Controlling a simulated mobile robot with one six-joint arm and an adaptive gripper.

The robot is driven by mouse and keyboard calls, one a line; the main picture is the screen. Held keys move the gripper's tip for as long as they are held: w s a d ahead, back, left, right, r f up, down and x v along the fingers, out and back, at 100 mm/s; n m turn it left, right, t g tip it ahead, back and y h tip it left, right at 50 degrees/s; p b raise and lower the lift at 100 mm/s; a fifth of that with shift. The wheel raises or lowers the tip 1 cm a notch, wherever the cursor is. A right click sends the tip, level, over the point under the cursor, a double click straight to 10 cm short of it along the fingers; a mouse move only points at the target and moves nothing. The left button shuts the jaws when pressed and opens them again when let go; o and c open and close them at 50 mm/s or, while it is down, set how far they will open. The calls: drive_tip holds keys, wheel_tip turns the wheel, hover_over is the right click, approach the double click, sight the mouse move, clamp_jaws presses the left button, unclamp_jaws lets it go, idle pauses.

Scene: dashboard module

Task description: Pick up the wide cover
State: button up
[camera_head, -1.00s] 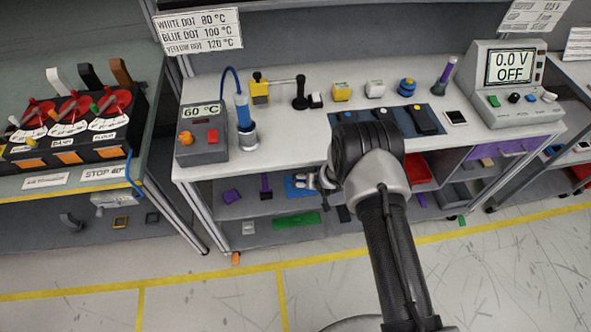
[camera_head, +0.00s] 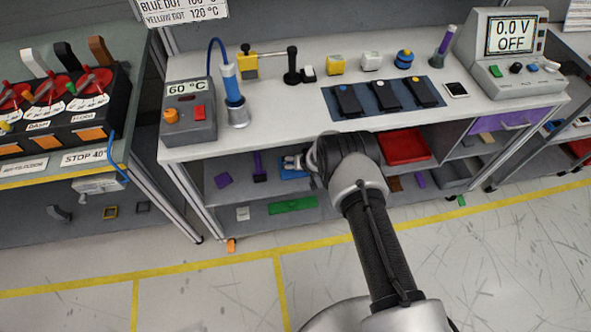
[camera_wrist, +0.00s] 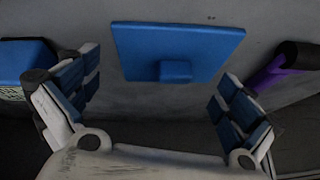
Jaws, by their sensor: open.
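A flat blue plate with a small blue block-like handle, which looks like the wide cover (camera_wrist: 205,41), lies on the lower shelf in the wrist view. It also shows, partly hidden by my gripper, in the head view (camera_head: 291,175). My gripper (camera_wrist: 157,98) is open and empty. Its two fingers stand wide apart, with the plate ahead of them and the handle in the gap between their lines. In the head view my gripper (camera_head: 293,163) reaches in under the bench top, at the shelf. No contact with the plate is visible.
A purple-and-black part (camera_wrist: 275,72) lies right of the fingers, and a blue object (camera_wrist: 24,62) is at the left.

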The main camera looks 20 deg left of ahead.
drive_tip(key=shift+b+x, duration=0.7)
drive_tip(key=shift+x, duration=0.05)
drive_tip(key=shift+w+r, duration=0.1)
drive_tip(key=shift+r, duration=0.05)
drive_tip(key=shift+c, duration=0.4)
drive_tip(key=c, duration=1.1)
